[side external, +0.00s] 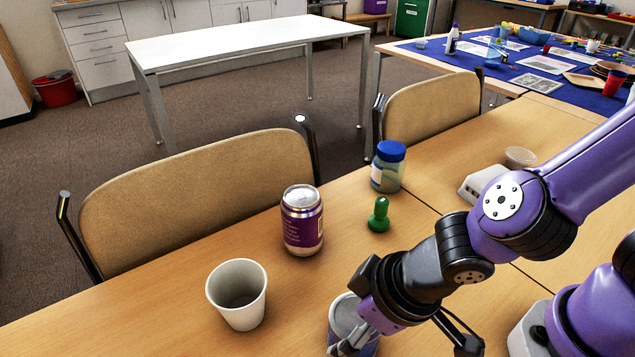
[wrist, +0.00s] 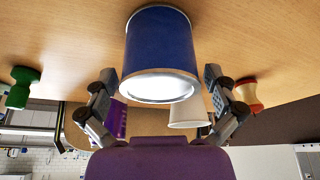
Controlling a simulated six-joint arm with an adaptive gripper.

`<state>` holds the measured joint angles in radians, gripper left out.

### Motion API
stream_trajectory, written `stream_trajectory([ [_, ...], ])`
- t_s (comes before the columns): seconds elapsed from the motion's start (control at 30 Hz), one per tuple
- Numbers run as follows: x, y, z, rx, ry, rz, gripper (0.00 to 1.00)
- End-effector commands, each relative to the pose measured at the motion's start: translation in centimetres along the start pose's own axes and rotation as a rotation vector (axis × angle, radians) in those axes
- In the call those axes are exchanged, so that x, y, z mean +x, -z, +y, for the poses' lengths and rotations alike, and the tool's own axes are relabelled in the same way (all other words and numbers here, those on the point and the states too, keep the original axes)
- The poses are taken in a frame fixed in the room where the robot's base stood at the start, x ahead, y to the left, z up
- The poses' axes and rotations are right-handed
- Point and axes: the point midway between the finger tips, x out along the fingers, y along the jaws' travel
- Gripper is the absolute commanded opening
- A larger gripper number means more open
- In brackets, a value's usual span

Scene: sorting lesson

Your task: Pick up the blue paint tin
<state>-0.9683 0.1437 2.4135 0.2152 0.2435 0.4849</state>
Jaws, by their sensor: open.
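The blue paint tin (wrist: 158,45) fills the upper middle of the wrist view, with its pale silvery lid facing me. In the side external view the tin (side external: 344,315) stands on the table at the bottom, partly hidden by my gripper. My gripper (wrist: 158,84) is open, with one finger on each side of the tin near its lid end. In the wrist view a gap shows between each finger and the tin. In the side external view one finger crosses in front of the tin; whether it touches cannot be told.
A red and cream piece (wrist: 246,95) shows in the wrist view. Chairs (side external: 200,195) line the far edge.

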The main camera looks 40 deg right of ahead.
Motion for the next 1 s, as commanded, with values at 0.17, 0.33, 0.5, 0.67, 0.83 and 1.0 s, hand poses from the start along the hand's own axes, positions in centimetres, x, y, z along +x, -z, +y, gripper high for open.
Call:
stream_trajectory([
  [0.17, 0.0, 0.0, 0.0, 0.000, 0.000, 0.000, 0.60],
  [0.33, 0.0, 0.0, 0.0, 0.000, 0.000, -0.001, 0.22],
  [0.5, 0.0, 0.0, 0.0, -0.001, -0.001, -0.002, 0.22],
  [0.67, -0.7, 0.3, 0.0, 0.000, 0.000, 0.001, 0.22],
  [0.83, -3.6, 1.7, -0.1, 0.002, 0.004, 0.009, 0.22],
  [1.0, -7.0, 3.0, -0.1, 0.001, 0.004, 0.006, 0.22],
])
